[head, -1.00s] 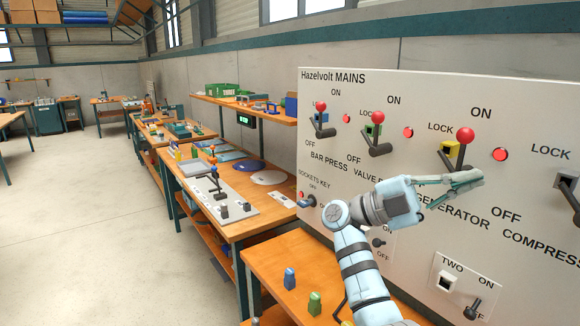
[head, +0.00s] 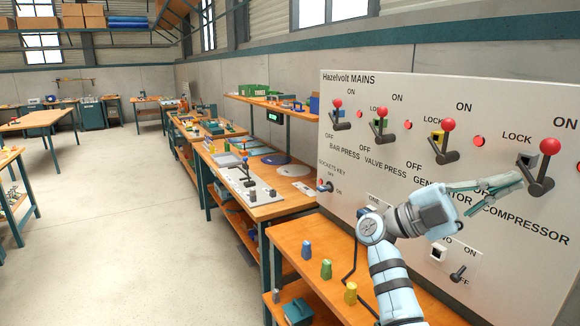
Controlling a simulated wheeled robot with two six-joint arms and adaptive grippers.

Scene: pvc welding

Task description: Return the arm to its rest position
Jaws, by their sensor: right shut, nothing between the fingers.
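My right arm (head: 390,275) comes up from the lower right, bent at the elbow. Its gripper (head: 518,181) reaches to the right in front of the white panel (head: 345,150) marked Hazelvolt MAINS. The fingers are shut with nothing between them. The bar press lever (head: 338,112), valve press lever (head: 381,128) and generator lever (head: 448,140) show red knobs upward. My left gripper is not in view.
A wooden bench (head: 300,240) below the panel holds blue (head: 306,249), green (head: 326,269) and yellow (head: 350,293) pieces. A workbench (head: 275,212) with a grey lever board (head: 262,194) stands beyond. Open floor (head: 120,230) lies to the left.

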